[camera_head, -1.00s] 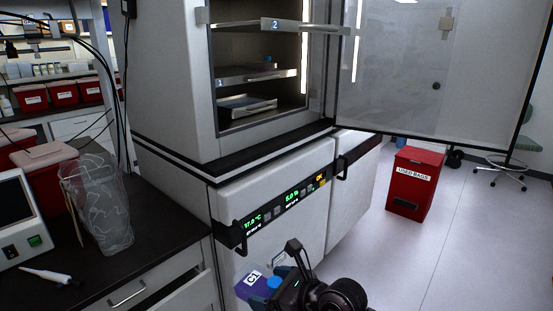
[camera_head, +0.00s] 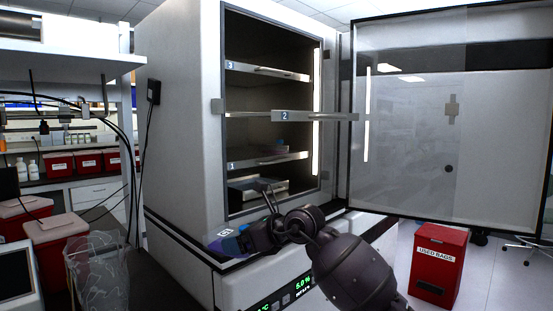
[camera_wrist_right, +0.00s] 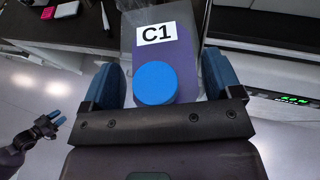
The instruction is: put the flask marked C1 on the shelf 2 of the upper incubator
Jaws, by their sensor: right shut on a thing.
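The flask marked C1 (camera_wrist_right: 190,60) is purple with a blue cap and a white label. My right gripper (camera_wrist_right: 153,85) is shut on it, with blue fingers either side of the cap. In the head view the flask (camera_head: 224,233) is at the lower middle, in front of the incubator and below its opening, partly hidden by the gripper (camera_head: 245,240). The upper incubator (camera_head: 182,120) has its door swung open to the right. Shelf 2 (camera_head: 318,117) is pulled out, between shelf 3 (camera_head: 265,71) and shelf 1 (camera_head: 265,161). My left gripper (camera_wrist_right: 53,122) is open and empty in the wrist view.
The glass door (camera_head: 420,130) stands open at right. A small object (camera_head: 273,147) rests above shelf 1, and a tray (camera_head: 255,190) lies at the bottom. A red used-bags bin (camera_head: 437,265) is on the floor. A clear bag-lined container (camera_head: 98,265) stands at left.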

